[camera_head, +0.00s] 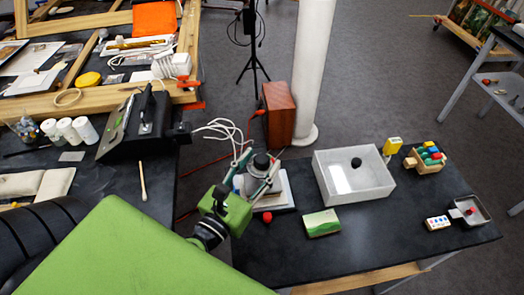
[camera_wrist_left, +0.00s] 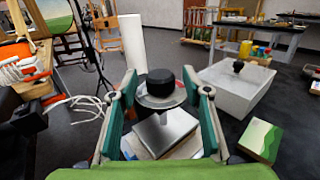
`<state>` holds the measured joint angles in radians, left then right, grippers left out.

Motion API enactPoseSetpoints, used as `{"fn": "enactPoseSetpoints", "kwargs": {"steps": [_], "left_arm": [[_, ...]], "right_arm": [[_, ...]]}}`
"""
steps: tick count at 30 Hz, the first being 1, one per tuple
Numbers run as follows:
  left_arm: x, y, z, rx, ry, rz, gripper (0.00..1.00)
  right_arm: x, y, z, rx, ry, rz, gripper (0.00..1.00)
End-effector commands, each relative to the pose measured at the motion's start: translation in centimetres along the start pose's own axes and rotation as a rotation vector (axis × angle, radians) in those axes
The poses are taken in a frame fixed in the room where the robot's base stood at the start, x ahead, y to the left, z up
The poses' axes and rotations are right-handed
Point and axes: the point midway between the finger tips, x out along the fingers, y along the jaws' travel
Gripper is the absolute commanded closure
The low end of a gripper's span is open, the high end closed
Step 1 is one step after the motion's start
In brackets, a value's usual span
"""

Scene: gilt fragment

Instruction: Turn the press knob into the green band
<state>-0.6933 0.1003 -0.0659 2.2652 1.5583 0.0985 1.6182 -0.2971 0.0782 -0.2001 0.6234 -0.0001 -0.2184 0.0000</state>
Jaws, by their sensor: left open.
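The press (camera_head: 285,194) stands at the left part of the dark table, a pale base with a grey metal plate. Its round black knob (camera_head: 262,161) sits on top, over a shiny round disc; the knob also shows in the left wrist view (camera_wrist_left: 160,82). My left gripper (camera_head: 258,165) is open, its two green fingers on either side of the knob, which appears between the fingertips in the left wrist view. I cannot tell whether they touch it. The green band cannot be made out. My right gripper is not in view.
A wooden holder with coloured pieces (camera_head: 427,157) and a small grey tray (camera_head: 481,218) are farther right. The table's front is clear.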

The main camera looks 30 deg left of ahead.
Motion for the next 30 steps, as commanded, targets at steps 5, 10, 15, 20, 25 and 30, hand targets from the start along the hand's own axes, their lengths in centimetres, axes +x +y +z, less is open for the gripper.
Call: {"fn": "enactPoseSetpoints", "kwargs": {"steps": [5, 10, 15, 20, 25, 30], "left_arm": [[1.3, 0.0, 0.2, 0.0, -0.001, 0.0, 0.56], [1.6, 0.0, -0.1, 0.0, 0.001, 0.0, 0.56], [1.6, 0.0, -0.1, 0.0, 0.001, 0.0, 0.56], [1.6, 0.0, -0.1, 0.0, 0.001, 0.0, 0.92], [1.6, 0.0, -0.1, 0.0, 0.001, 0.0, 0.95], [1.6, 0.0, -0.1, 0.001, 0.001, -0.006, 0.95]], "right_arm": [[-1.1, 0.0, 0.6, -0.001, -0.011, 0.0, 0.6], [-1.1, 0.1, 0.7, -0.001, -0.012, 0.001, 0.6], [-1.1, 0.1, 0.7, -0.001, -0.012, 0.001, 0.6], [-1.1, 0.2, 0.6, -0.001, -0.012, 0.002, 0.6], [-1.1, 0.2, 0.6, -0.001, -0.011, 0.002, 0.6], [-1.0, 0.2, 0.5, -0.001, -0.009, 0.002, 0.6]]}}
